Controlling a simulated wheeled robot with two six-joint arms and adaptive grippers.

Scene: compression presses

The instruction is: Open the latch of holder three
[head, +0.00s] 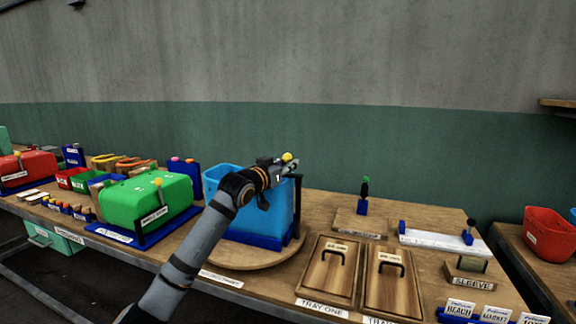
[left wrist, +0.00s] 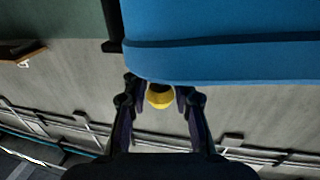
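A tall blue box-shaped holder (head: 222,182) stands on a round wooden plate (head: 246,260), a label at its front edge too small to read surely. Its right side has a dark upright post (head: 298,205) and a yellow knob (head: 287,157) near the top. My left gripper (head: 286,162) reaches across the blue holder to this knob. In the left wrist view the yellow knob (left wrist: 160,96) sits between the two fingertips (left wrist: 161,92), which close in on both sides. The blue holder (left wrist: 220,60) fills the top there. Finger contact is hard to see. My right gripper is out of view.
A green holder (head: 130,203) with a yellow knob and a red holder (head: 30,166) stand to the left. Two wooden trays (head: 329,271) with handles lie to the right, before a white bar (head: 445,241). A red bin (head: 548,235) stands far right.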

